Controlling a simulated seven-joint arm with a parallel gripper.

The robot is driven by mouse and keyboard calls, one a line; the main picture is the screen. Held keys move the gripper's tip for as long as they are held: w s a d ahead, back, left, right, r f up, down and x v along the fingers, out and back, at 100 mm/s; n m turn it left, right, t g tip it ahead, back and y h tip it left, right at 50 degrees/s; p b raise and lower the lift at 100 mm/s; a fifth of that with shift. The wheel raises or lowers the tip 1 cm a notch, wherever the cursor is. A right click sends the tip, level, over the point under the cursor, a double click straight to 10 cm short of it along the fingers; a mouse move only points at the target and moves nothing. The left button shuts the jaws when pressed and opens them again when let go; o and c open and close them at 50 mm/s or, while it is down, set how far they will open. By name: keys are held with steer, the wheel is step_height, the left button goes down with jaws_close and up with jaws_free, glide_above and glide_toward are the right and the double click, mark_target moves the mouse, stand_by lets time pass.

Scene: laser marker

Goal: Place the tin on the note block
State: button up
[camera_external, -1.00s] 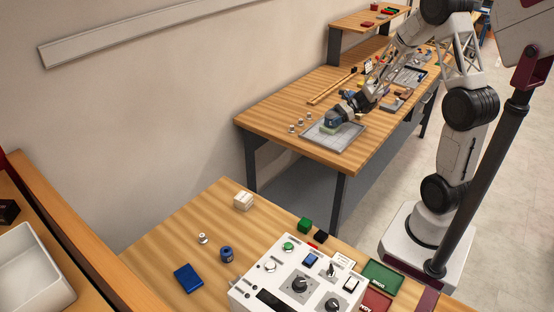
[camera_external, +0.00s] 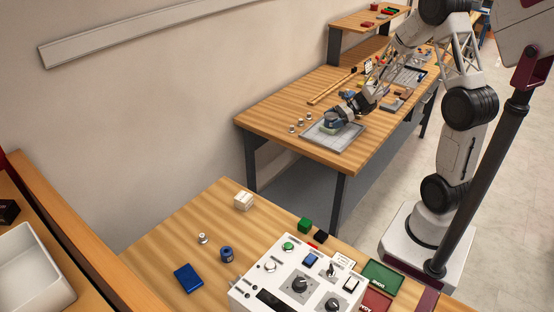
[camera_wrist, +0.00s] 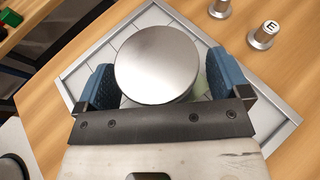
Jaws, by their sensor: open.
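The tin, a round object with a flat silvery top (camera_wrist: 157,60), sits between the blue pads of my gripper (camera_wrist: 163,72) in the wrist view. The pads stand on both sides of it, with a visible gap at the right. A pale green patch, likely the note block (camera_wrist: 201,84), shows beside and below the tin; most of it is hidden. In the external view my gripper (camera_external: 335,117) is low over the grey tray on the far bench, with a greenish shape under it. How squarely the tin rests on the block cannot be told.
The grey tiled tray (camera_external: 345,138) has a raised metal rim. Several small metal stamps (camera_external: 300,122) stand left of it, one marked E (camera_wrist: 264,35). Other tools lie farther back on the bench. The near bench with the control box (camera_external: 285,285) is apart.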

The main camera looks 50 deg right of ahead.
steer(key=shift+d+r, duration=0.1)
steer(key=shift+r, duration=0.1)
steer(key=v, duration=1.1)
steer(key=shift+s+d, duration=0.3)
stand_by(0.5)
steer(key=s+a+r+n+g+h, duration=0.1)
steer(key=s+a+r+n+g, duration=0.25)
steer(key=a+n, duration=0.35)
steer(key=s+a+r+n+g+h, duration=0.25)
steer(key=s+a+r+n, duration=0.2)
steer(key=a, duration=0.45)
steer(key=s+a+r+n+h, duration=0.3)
steer(key=s+a+r+n, duration=0.1)
steer(key=s+n, duration=0.2)
steer(key=s+a+r+n+h, duration=0.4)
steer(key=s+n, duration=0.3)
steer(key=s, duration=0.2)
steer(key=shift+s+r+t, duration=0.15)
steer(key=shift+s+t, duration=0.1)
steer(key=shift+t, duration=0.15)
